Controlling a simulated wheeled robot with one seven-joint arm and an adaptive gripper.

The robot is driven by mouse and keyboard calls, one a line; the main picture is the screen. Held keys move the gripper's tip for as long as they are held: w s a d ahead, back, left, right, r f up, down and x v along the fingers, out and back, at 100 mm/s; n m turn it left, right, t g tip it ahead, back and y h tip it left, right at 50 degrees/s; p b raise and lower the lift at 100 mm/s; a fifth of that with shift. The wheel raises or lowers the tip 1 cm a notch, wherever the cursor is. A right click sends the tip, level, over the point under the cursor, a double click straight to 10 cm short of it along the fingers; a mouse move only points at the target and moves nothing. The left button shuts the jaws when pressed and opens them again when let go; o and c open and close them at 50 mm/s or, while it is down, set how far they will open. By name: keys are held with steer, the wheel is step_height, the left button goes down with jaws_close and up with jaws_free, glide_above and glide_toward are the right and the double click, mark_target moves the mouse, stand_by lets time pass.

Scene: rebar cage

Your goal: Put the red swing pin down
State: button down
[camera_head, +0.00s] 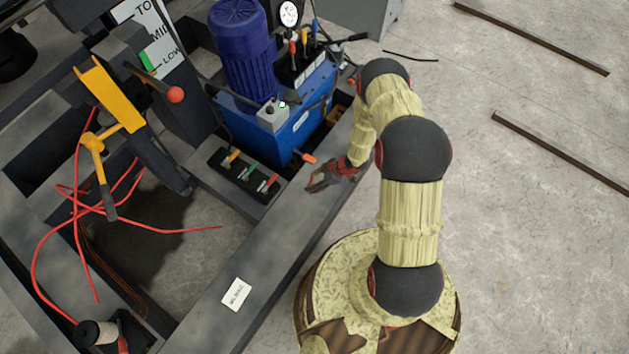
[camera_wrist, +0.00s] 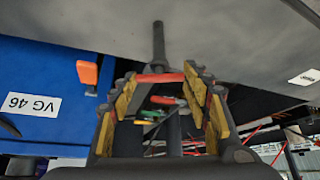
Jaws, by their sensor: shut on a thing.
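The red swing pin (camera_wrist: 160,78) shows in the wrist view as a red bar across the fingertips, with a dark shank (camera_wrist: 158,42) sticking out beyond them toward the grey beam. My gripper (camera_wrist: 168,88) is shut on it, one yellow-padded finger at each side. The pin cannot be told apart from the fingers there. Whether the shank touches the beam cannot be told.
A blue power unit (camera_head: 298,125) with an orange-handled lever (camera_head: 303,157) stands just left of my gripper. A tray of coloured-handled tools (camera_head: 243,175) lies beside the beam. A white label (camera_head: 236,294) lies on the beam's nearer part; the beam between is clear.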

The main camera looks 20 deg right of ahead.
steer(key=c, duration=0.9)
jaws_free()
steer(key=shift+f, duration=0.1)
